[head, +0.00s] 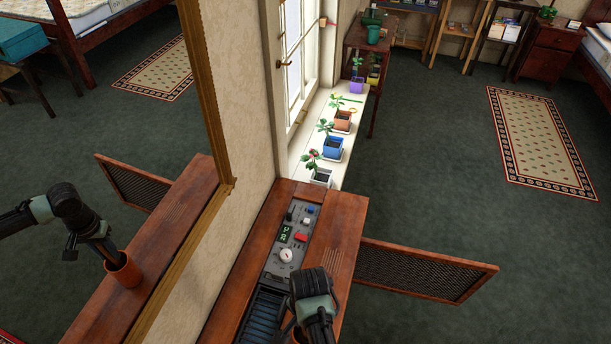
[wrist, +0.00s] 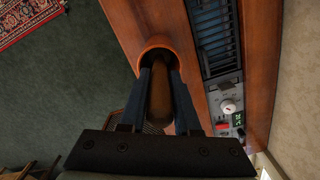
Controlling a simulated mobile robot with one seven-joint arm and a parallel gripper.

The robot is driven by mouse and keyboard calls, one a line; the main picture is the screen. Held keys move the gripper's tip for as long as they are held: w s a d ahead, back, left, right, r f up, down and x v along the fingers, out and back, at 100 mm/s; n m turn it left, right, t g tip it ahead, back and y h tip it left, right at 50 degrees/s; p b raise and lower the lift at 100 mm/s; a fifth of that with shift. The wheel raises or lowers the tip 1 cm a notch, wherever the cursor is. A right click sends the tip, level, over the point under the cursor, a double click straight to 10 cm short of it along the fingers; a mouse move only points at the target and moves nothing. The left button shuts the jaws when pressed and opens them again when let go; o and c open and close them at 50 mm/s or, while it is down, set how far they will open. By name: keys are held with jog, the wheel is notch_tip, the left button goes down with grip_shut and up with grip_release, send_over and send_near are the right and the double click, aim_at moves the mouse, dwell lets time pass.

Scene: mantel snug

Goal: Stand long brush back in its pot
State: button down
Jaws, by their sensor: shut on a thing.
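The terracotta pot (wrist: 158,42) stands on the wooden top, and its rim shows at the top of the wrist view. My gripper (wrist: 161,72) points into the pot's mouth, with its fingertips at or inside the rim. It is shut on the long brush (wrist: 160,98), a brown shape between the two dark fingers that runs into the pot. The brush's lower end is hidden, so I cannot tell whether it touches the bottom. In the head view my arm covers most of the pot. The mirror shows the pot's reflection (head: 124,271) with my gripper at its mouth.
A control panel (head: 292,238) with knobs and a dark grille (head: 262,318) is set in the wooden top (head: 338,238) beside the pot. The mirror frame (head: 210,95) stands close on the left. A mesh-filled panel (head: 425,271) juts right. Several potted plants line the white sill (head: 338,178).

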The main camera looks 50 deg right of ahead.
jog(key=shift+f, duration=0.1)
jog(key=c, duration=0.6)
grip_release()
jog(key=r, duration=1.2)
jog(key=shift+d+r, duration=0.15)
jog(key=shift+d, duration=0.1)
